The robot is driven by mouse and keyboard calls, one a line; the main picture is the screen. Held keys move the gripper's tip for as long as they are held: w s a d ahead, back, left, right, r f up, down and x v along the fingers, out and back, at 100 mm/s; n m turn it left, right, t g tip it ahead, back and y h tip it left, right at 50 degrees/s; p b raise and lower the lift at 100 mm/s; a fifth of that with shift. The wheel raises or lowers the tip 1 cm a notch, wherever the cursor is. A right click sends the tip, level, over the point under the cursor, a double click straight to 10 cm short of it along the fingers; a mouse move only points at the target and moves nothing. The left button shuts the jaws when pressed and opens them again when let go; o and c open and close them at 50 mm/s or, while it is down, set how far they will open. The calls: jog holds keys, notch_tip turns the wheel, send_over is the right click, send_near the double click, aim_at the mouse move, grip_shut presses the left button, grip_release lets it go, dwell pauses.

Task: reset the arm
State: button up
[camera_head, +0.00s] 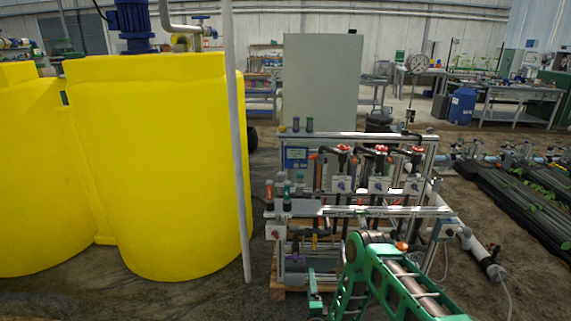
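My green arm (408,288) rises from the bottom edge, right of the middle, and bends at a joint near the front of the fertigation skid (385,211). From that joint another green link runs down and out of the picture at the bottom. I see no gripper fingers, so whether my gripper is open or holds anything does not show. My arm hides part of the skid's lower front.
The skid has red-handled valves and small bottles (287,196) on its left shelf. A grey pole (238,150) and large yellow tanks (160,165) stand to the left. A grey cabinet (320,85) is behind. Black planted rows (520,200) lie to the right.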

jog(key=w+d+r+n+g+y, duration=0.2)
jog(key=w+r+n, duration=0.25)
jog(key=r, duration=0.35)
jog(key=w+d+r+n+g+y, duration=0.25)
jog(key=w+r+n, duration=0.2)
jog(key=r, duration=0.35)
jog(key=s+d+r+n+g+h, duration=0.2)
jog(key=s+d+r, duration=0.2)
jog(key=d+r, duration=0.35)
jog(key=s+d+r+n+g+h, duration=0.1)
jog(key=s+d+r+g+h, duration=0.1)
jog(key=s+d+r, duration=0.4)
jog(key=s+d+r+g+h, duration=0.15)
jog(key=s+d+r, duration=0.35)
jog(key=s, duration=0.6)
jog(key=s+d+r+g, duration=0.3)
jog(key=s+d+r, duration=0.2)
jog(key=s, duration=0.5)
jog(key=s+d+r+g+h, duration=0.15)
jog(key=s+d+r, duration=0.35)
jog(key=s, duration=0.6)
jog(key=s+a+r+g+y, duration=0.2)
jog(key=s+g, duration=0.1)
jog(key=s, duration=1.2)
jog(key=shift+s+m, duration=0.4)
jog(key=shift+r, duration=0.1)
